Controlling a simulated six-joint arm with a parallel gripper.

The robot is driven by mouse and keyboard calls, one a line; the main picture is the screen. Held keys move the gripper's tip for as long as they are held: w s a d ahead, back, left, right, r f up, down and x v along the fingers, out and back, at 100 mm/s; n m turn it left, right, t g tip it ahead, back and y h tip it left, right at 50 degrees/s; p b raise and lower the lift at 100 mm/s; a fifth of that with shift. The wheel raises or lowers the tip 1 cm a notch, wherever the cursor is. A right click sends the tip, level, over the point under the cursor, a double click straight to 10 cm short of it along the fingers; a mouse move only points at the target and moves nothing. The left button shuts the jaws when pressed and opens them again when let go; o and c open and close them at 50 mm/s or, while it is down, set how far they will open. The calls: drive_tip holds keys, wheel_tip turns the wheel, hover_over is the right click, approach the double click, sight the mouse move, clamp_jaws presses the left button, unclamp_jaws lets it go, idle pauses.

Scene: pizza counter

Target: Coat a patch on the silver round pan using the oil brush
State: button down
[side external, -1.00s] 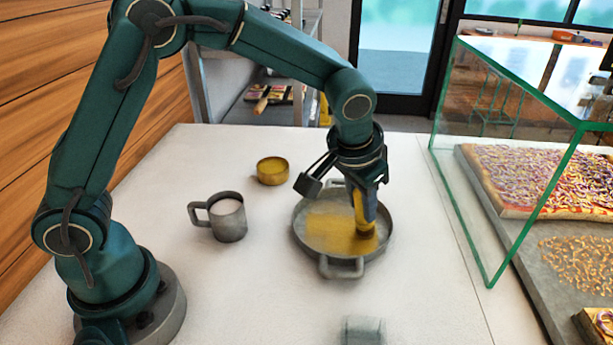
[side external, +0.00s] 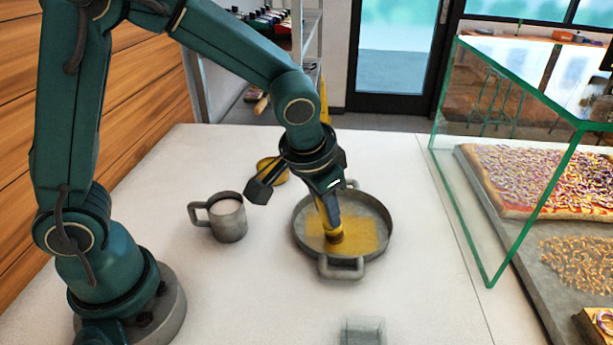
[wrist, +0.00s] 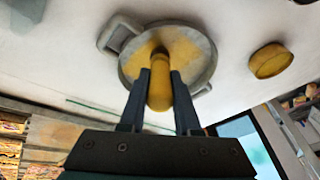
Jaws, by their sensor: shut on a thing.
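The silver round pan (side external: 380,218) sits on the white counter, with a handle at the front and another at the back. A yellow oily patch (side external: 366,236) covers much of its floor. My gripper (side external: 325,197) is over the pan, shut on the yellow oil brush (side external: 335,234), whose lower end is down at the patch. The brush is tilted. In the wrist view the brush (wrist: 160,90) is held between both fingers (wrist: 159,95), with the pan (wrist: 203,62) behind it. I cannot tell exactly how firmly the brush end touches the pan.
A metal mug (side external: 229,220) with pale contents stands left of the pan. A glass case (side external: 470,190) with pizza stands right. A small clear block (side external: 362,330) is in front.

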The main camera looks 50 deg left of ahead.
wheel_tip(320, 180, up, 8)
drive_tip(key=s+a, duration=0.2)
drive_tip(key=shift+s+a, duration=0.35)
drive_tip(key=shift+s, duration=0.05)
idle(0.4)
idle(0.9)
drive_tip(key=shift+w+d+r+t, duration=1.1)
drive_tip(key=shift+w+r+t, duration=0.4)
drive_tip(key=shift+w, duration=3.9)
drive_tip(key=shift+y, duration=0.4)
drive_tip(key=shift+f, duration=2.2)
